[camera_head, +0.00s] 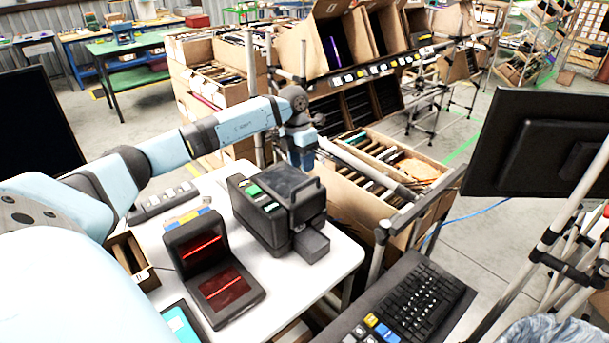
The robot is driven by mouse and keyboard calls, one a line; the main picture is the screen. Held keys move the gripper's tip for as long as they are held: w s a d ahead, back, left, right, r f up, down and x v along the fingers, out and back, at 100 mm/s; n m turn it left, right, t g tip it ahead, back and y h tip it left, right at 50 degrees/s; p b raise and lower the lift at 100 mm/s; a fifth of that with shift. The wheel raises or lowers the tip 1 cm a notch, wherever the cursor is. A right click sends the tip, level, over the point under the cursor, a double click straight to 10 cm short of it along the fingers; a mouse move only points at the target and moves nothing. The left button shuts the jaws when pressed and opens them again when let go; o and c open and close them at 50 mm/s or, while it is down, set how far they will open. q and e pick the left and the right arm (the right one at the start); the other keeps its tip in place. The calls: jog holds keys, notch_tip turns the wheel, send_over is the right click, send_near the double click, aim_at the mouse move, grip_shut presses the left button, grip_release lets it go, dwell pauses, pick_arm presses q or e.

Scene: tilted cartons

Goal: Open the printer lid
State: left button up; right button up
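The printer (262,222) is a dark grey box on the white table, with green and white buttons on its left top part. Its lid (284,182) is the raised dark block on its right part and looks closed. A small block (312,245) juts out at its front right. My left arm reaches in from the left, over the table. My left gripper (306,164) points down just above and behind the lid's far edge. Its fingers are small and partly hidden, so I cannot tell whether they are open or touch the lid. My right gripper is not in view.
A scanner (222,285) with red glowing windows stands left of the printer on the white table (318,279). A keyboard (414,305) lies at front right. A monitor (535,145) stands at right. Cartons (352,200) of goods stand close behind the gripper.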

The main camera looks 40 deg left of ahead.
pick_arm(q)
jog(key=shift+d+f+p, duration=0.2)
jog(key=shift+d+f, duration=0.05)
jog(key=shift+f, duration=1)
jog(key=shift+d+f+p, duration=0.15)
jog(key=shift+d+f, duration=0.1)
jog(key=shift+f, duration=1)
grip_shut()
